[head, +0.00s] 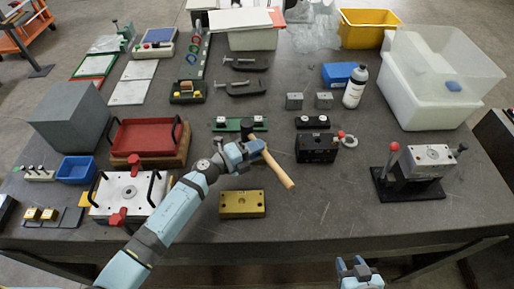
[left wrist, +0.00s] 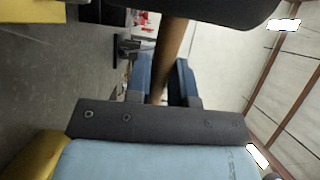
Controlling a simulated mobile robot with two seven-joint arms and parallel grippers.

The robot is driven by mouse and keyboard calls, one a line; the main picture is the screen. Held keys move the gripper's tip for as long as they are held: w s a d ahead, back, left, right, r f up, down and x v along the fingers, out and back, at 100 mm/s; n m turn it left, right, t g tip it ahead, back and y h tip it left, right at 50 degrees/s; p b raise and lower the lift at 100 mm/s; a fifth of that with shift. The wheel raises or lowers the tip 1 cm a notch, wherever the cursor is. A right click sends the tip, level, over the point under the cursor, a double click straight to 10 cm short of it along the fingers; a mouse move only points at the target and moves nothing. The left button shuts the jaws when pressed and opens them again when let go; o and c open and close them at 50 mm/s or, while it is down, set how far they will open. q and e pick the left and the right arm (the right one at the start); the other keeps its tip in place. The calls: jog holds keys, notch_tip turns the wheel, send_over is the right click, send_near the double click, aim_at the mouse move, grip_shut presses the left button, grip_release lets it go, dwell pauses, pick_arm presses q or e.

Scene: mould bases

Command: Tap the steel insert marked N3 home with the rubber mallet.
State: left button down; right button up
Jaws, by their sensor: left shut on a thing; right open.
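My left gripper (head: 256,150) is shut on the wooden handle of the rubber mallet (head: 280,173), above the middle of the table. The handle points down-right in the head view, and the dark head is partly hidden behind the gripper. In the left wrist view the handle (left wrist: 170,52) runs between the blue fingers (left wrist: 162,80) to a dark part at the top. My right gripper (head: 358,268) is open and empty at the front edge. I cannot read an N3 mark anywhere. Two small grey steel blocks (head: 294,101) (head: 324,100) stand behind the black base (head: 317,148).
A brass-coloured base (head: 243,204) lies in front of the mallet. A green base (head: 222,124) is behind it. A steel block on a black stand (head: 410,186), with a red-knobbed lever, is at right. A bottle (head: 355,88) stands beside a clear-lidded bin (head: 425,107). The front right tabletop is clear.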

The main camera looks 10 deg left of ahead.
pick_arm(q)
notch_tip(320, 180, down, 5)
jog(key=b, duration=0.3)
jog(key=shift+b, duration=0.35)
jog(key=shift+s, duration=0.1)
jog(key=shift+r, duration=0.1)
jog(key=shift+s+f, duration=0.15)
jog(key=shift+f, duration=0.1)
pick_arm(e)
jog(key=shift+s+f, duration=0.15)
jog(key=shift+f, duration=1.85)
pick_arm(q)
jog(key=shift+r, duration=0.1)
pick_arm(e)
jog(key=shift+r, duration=0.1)
pick_arm(q)
jog(key=r+p, duration=0.4)
jog(key=shift+w+r, duration=0.2)
jog(key=shift+r, duration=0.15)
pick_arm(e)
notch_tip(320, 180, up, 4)
jog(key=shift+f, duration=0.1)
pick_arm(q)
jog(key=shift+w, duration=0.1)
pick_arm(e)
jog(key=shift+f, duration=0.1)
